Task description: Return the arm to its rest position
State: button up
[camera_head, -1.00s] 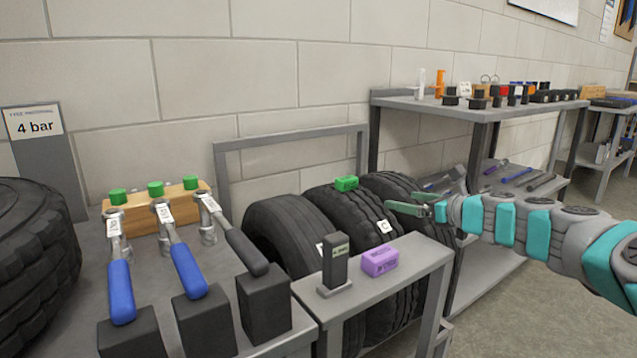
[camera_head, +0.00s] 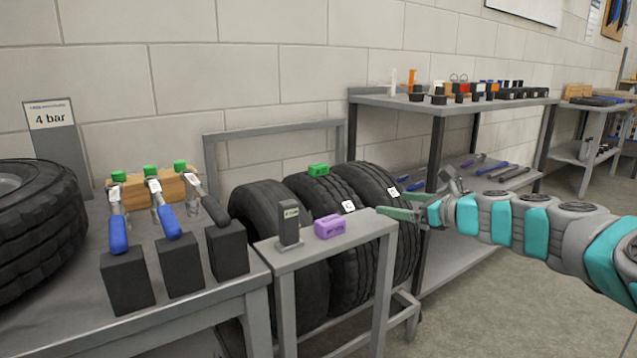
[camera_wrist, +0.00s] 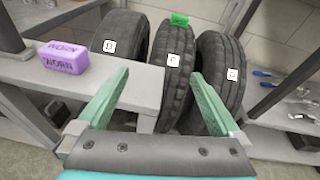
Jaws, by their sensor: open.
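My gripper (camera_head: 402,207) is at the right end of the small grey table in the head view, in front of the tyres. Its green fingers are apart with nothing between them; they also show in the wrist view (camera_wrist: 152,98). My teal and grey arm reaches in from the right edge of the head view. A purple block (camera_head: 328,227) lies on the small table (camera_head: 345,237), left of my gripper. A green block (camera_head: 318,170) sits on top of the middle tyre (camera_head: 325,195).
A left bench (camera_head: 190,270) holds several tools in black blocks and a large tyre (camera_head: 45,230). A dark upright block (camera_head: 289,225) stands beside the purple block. A grey shelf (camera_head: 450,103) with small parts stands behind my arm. The floor at lower right is clear.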

jog(key=s+a+f+n+g+p, duration=0.15)
jog(key=s+a+n+g, duration=0.25)
jog(key=s+a+n, duration=0.5)
jog(key=s+a+f+n+g, duration=0.25)
jog(key=s+a+n, duration=0.4)
jog(key=s, duration=0.35)
jog(key=s+d+f+n+g+h+p, duration=0.1)
jog(key=s+f+n+g+h, duration=0.2)
jog(key=s, duration=0.5)
jog(key=s+d+f+n+g+h+p, duration=0.1)
jog(key=s+f+n+g+h, duration=0.1)
jog(key=s+f+n, duration=0.45)
jog(key=s+d+f+n+g+h, duration=0.1)
jog(key=s+d+h, duration=0.1)
jog(key=s+d, duration=0.3)
jog(key=s+d+f+n+g+h, duration=0.1)
jog(key=s+d, duration=0.4)
jog(key=s, duration=0.5)
jog(key=shift+s+f+h, duration=0.3)
jog(key=shift+f+h, duration=0.1)
jog(key=shift+h, duration=0.2)
jog(key=shift+g, duration=0.25)
